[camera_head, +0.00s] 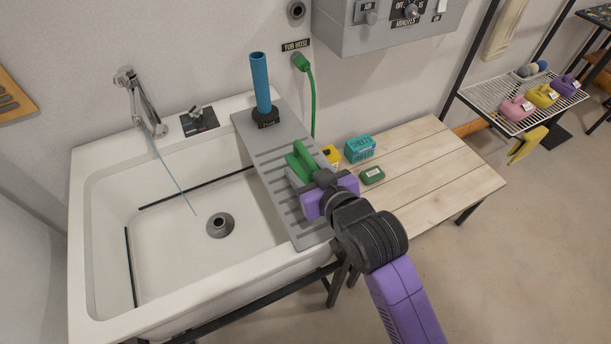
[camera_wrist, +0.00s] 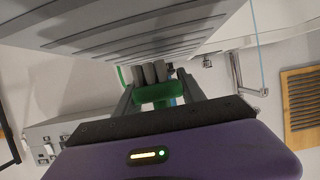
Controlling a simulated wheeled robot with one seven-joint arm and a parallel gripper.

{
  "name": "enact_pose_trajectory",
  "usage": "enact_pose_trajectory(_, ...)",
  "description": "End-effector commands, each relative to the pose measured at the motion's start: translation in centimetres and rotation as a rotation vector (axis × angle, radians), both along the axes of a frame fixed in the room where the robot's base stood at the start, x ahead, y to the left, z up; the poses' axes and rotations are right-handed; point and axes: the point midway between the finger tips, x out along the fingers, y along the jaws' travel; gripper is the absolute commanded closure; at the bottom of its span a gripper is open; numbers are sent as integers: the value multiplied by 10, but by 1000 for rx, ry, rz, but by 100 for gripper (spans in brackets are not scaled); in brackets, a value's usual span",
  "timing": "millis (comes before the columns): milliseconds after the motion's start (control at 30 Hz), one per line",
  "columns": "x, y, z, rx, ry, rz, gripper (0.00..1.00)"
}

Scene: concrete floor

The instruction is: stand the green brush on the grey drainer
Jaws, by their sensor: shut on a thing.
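The green brush (camera_head: 302,163) is in my gripper (camera_head: 308,176), over the grey ribbed drainer (camera_head: 262,148) on the right side of the sink. In the wrist view, my gripper (camera_wrist: 157,97) has its two fingers on either side of the brush's green body (camera_wrist: 155,94). Grey bristles (camera_wrist: 150,73) point from it toward the drainer (camera_wrist: 130,35), which fills the upper part of that view. I cannot tell whether the bristles touch the drainer. The gripper hides part of the brush in the head view.
A blue cylinder on a black base (camera_head: 260,85) stands at the drainer's back end. Right of the drainer, a wooden table (camera_head: 430,165) holds a teal box (camera_head: 360,148), a yellow item (camera_head: 331,155) and a green piece (camera_head: 372,175). The white sink basin (camera_head: 180,235) lies left.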

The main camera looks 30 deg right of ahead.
Motion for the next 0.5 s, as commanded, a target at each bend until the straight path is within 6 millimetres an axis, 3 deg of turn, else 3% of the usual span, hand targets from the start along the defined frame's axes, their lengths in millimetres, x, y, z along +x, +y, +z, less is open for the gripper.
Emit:
enact_pose_trajectory(167, 0, 0, -21, 0, 1, 0, 97)
enact_pose_trajectory(500, 0, 0, -23, 0, -1, 0, 97)
